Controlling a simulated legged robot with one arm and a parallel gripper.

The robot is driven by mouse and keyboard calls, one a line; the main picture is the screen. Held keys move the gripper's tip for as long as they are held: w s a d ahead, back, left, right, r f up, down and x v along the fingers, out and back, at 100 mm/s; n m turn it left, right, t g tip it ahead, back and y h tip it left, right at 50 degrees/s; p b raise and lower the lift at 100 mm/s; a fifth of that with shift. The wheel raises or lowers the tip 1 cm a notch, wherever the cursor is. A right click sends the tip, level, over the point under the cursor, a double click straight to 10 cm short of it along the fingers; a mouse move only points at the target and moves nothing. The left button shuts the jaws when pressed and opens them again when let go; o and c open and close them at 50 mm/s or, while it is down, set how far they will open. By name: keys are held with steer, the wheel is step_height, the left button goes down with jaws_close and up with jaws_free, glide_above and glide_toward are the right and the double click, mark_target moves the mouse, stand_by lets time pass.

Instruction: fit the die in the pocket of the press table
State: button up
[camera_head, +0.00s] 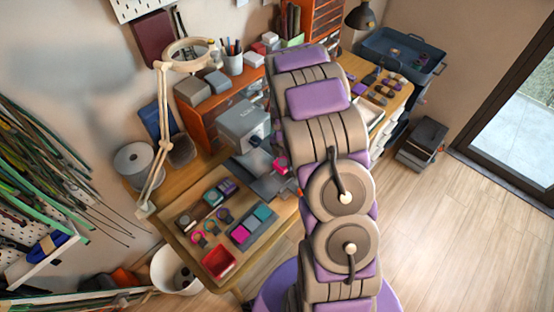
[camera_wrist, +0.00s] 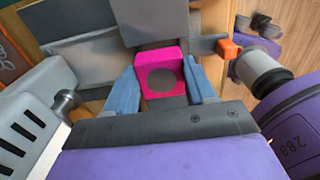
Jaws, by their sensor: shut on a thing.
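In the wrist view, a magenta die (camera_wrist: 160,78), a block with a round dark face in its middle, sits between the two blue fingers of my gripper (camera_wrist: 163,88). The fingers are shut on its sides. The grey press (camera_wrist: 160,20) stands directly beyond the die, very close to it; I cannot tell whether they touch. In the head view, a bit of the magenta die (camera_head: 280,163) shows beside the grey press (camera_head: 243,124), left of my arm. The pocket of the press table cannot be made out. My arm hides part of the press area in the head view.
An orange-tipped lever (camera_wrist: 228,48) sticks out right of the die. A lamp (camera_head: 158,120) and a wire spool (camera_head: 138,163) stand at the left.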

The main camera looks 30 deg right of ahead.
mark_target(279, 165)
steer(key=shift+d+f, duration=0.7)
steer(key=shift+f, duration=0.1)
steer(key=a, duration=0.2)
steer(key=a+f, duration=0.1)
steer(key=shift+s+a+f+b, duration=0.1)
steer(key=shift+a+f+b, duration=0.05)
steer(key=shift+a+b, duration=0.2)
steer(key=shift+s+a+f, duration=0.1)
steer(key=shift+a+f, duration=0.15)
jaws_close()
steer(key=shift+s+d+f, duration=0.15)
steer(key=shift+f, duration=0.15)
steer(key=shift+w+d+f, duration=0.15)
steer(key=shift+d+f, duration=0.3)
steer(key=shift+d, duration=0.15)
steer(key=shift+w+d+f, duration=0.1)
steer(key=shift+d+f, duration=0.3)
steer(key=shift+d, duration=0.2)
steer(key=shift+a+r, duration=0.15)
steer(key=shift+a, duration=0.45)
steer(key=shift+s+d+r+t+h, duration=0.1)
steer(key=shift+d+t+h, duration=0.3)
steer(key=shift+h, duration=0.5)
